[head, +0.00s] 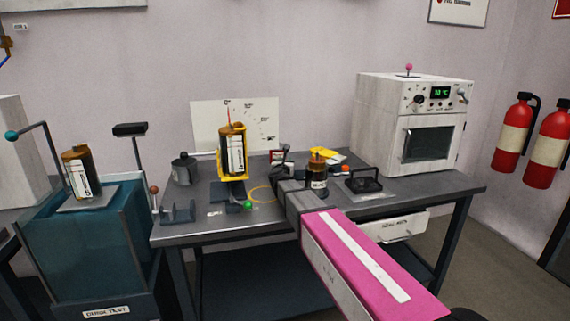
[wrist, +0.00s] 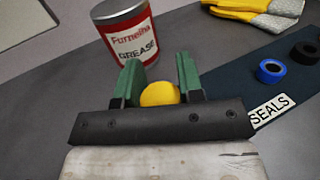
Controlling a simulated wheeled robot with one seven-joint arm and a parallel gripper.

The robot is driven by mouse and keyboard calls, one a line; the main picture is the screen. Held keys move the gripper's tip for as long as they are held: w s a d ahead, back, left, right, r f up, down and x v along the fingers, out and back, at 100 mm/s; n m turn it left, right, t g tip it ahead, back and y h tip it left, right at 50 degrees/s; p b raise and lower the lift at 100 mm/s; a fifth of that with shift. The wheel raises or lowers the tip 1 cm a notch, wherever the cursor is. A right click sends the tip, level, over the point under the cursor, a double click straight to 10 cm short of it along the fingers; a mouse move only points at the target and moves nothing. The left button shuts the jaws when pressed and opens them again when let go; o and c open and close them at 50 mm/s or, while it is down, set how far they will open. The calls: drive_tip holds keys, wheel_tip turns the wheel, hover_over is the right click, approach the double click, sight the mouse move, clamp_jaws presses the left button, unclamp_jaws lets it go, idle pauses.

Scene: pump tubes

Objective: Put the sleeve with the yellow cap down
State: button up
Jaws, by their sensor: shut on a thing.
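In the wrist view, my gripper (wrist: 159,87) is shut on the sleeve with the yellow cap (wrist: 160,94). Only the round yellow top shows, between the two green fingers. The sleeve's body below it is hidden, so I cannot tell whether it touches the table. In the head view, my pink arm reaches over the table (head: 225,232), and its dark end is beside a red and white can. The held sleeve cannot be made out there.
A grease can (wrist: 125,35) stands close beyond the fingers. Yellow gloves (wrist: 245,12), a blue ring (wrist: 270,71) and a dark SEALS mat (wrist: 240,92) lie to the right.

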drive_tip(key=shift+f, duration=0.1)
drive_tip(key=o, duration=1)
drive_tip(key=shift+s, duration=0.15)
drive_tip(key=s, duration=0.4)
drive_tip(key=s+a, duration=0.1)
drive_tip(key=s, duration=0.6)
drive_tip(key=shift+s+a, duration=0.2)
drive_tip(key=shift+s, duration=0.1)
